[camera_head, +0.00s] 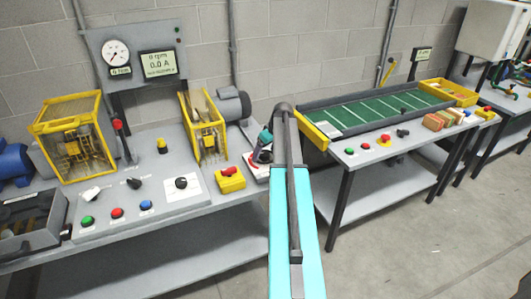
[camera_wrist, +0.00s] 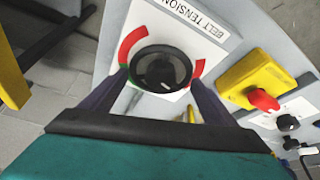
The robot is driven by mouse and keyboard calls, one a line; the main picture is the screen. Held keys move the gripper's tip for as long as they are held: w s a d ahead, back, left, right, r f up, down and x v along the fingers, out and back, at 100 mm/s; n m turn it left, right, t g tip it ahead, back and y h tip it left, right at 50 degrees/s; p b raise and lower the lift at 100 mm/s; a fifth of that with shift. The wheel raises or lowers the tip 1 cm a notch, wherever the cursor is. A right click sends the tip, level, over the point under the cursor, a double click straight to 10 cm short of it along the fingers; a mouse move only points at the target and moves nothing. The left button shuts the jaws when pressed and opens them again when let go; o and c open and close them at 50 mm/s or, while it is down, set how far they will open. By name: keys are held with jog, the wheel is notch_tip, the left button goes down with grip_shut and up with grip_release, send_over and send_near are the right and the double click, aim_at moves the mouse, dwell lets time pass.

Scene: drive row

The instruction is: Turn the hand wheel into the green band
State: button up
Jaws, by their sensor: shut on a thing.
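The hand wheel (camera_wrist: 160,66) is a round black wheel with a grey rim on a white plate (camera_wrist: 200,18) lettered BELT TENSION. Red arcs show at its upper left and right. Part of a green band (camera_wrist: 124,74) shows at its lower left; the rest is hidden by the wheel and fingers. A small light mark is near the wheel's lower middle. My gripper (camera_wrist: 159,80) is shut on the wheel, one dark finger on each side.
A yellow box with a red switch (camera_wrist: 262,98) sits right of the wheel; it also shows in the head view (camera_head: 230,178). A yellow guard cage (camera_head: 203,128) and grey motor (camera_head: 233,104) stand behind. A separate conveyor bench (camera_head: 340,160) is to the right.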

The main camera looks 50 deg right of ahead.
jog(key=m+h, duration=0.1)
jog(key=m, duration=0.1)
jog(key=m+b, duration=0.1)
jog(key=m, duration=0.2)
jog(key=shift+a+h, duration=0.15)
jog(key=shift+h, duration=0.25)
jog(key=m, duration=0.2)
jog(key=m+g+h+b, duration=0.1)
jog(key=m, duration=0.2)
jog(key=shift+w+g+h, duration=0.15)
jog(key=shift+g+h, duration=0.15)
jog(key=m+g, duration=0.1)
jog(key=m, duration=0.1)
jog(key=m+g+h+b, duration=0.1)
jog(key=m, duration=0.2)
jog(key=shift+w, duration=0.15)
jog(key=shift+a+m+g+b, duration=0.1)
jog(key=shift+m+g+b, duration=0.7)
jog(key=shift+m, duration=1.7)
jog(key=o, duration=1)
jog(key=shift+r, duration=0.1)
jog(key=b+v, duration=0.2)
jog(key=v, duration=1.1)
jog(key=shift+w+r, duration=0.15)
jog(key=shift+r, duration=0.2)
